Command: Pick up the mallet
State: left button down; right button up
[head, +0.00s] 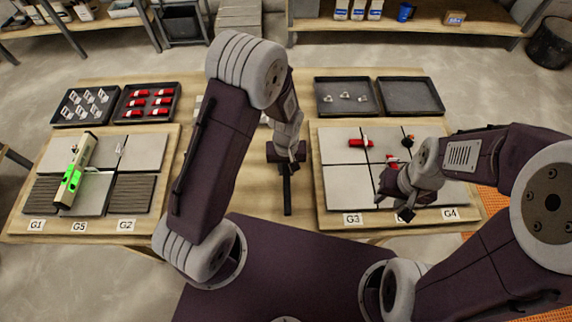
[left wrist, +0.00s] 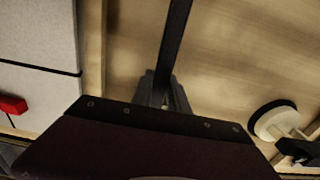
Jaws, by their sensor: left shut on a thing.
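The mallet shows as a straight black handle (head: 287,195) over the bare middle of the table; its head is not visible. My left gripper (head: 286,160) is shut on this handle, which points towards my body. In the left wrist view the handle (left wrist: 175,35) runs from between the fingers (left wrist: 163,92) out past the top edge. I cannot tell whether it touches the table. My right gripper (head: 402,207) is low over the right tile panel (head: 340,185); its fingers are too small and dark to read.
A green-lit level (head: 74,172) lies across the left tile panel (head: 133,152). Trays of clips (head: 87,104), red wedges (head: 148,101) and loose clips (head: 345,96), plus an empty tray (head: 410,95), line the back. A round white-and-black object (left wrist: 275,119) sits beside the left gripper.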

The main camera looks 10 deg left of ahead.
aim_at(286, 169)
pick_arm(q)
notch_tip(286, 169, up, 4)
jog(key=p, duration=0.2)
jog(key=shift+f+p, duration=0.1)
jog(key=shift+p, duration=0.3)
jog(key=s+d+r+p, duration=0.5)
jog(key=s+d+r, duration=0.1)
jog(key=s, duration=0.4)
jog(key=shift+r+p, duration=0.2)
jog(key=shift+p, duration=0.15)
